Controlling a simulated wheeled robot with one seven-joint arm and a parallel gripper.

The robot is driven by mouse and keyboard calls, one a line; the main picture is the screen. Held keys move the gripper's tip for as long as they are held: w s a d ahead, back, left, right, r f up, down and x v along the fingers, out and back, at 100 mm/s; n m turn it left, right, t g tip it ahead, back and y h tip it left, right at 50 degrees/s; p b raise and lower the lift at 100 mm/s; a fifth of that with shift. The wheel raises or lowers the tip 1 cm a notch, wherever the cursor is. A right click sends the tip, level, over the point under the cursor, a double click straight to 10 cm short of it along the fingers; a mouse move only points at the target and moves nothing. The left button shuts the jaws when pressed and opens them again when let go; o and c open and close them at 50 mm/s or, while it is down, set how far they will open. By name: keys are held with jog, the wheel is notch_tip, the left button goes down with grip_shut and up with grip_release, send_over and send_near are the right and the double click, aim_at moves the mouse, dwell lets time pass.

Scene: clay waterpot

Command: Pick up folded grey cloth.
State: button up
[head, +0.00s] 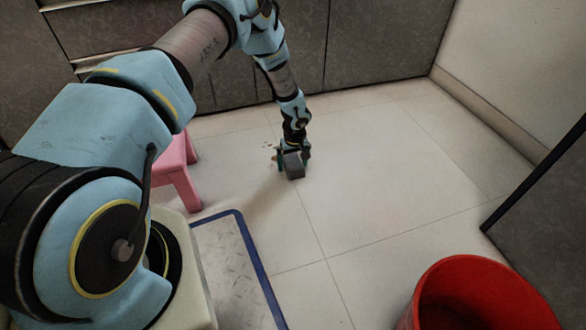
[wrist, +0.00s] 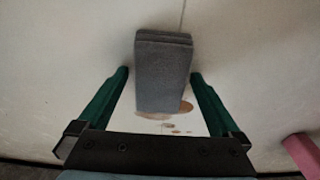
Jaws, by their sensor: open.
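The folded grey cloth (wrist: 162,72) is a thick block with layered folds at its far end. In the wrist view it lies between the two green fingers of my gripper (wrist: 158,78), with a gap on each side. In the head view the cloth (head: 293,165) is on the tiled floor below the end of my arm. My gripper (head: 293,158) is around it there, partly hidden by the wrist. The jaws are open. Whether the cloth's underside touches the floor cannot be seen clearly.
Brown spots (wrist: 170,115) lie on the floor beside the cloth. A pink stool (head: 178,170) stands to the left. A red bucket (head: 480,295) is at the lower right. Grey cabinets (head: 375,40) line the back. The floor right of the cloth is clear.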

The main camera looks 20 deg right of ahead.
aim_at(293, 162)
jog(key=shift+c, duration=0.4)
jog(key=shift+r, duration=0.1)
jog(key=c, duration=1.3)
notch_tip(293, 162, up, 10)
jog(key=p, duration=0.5)
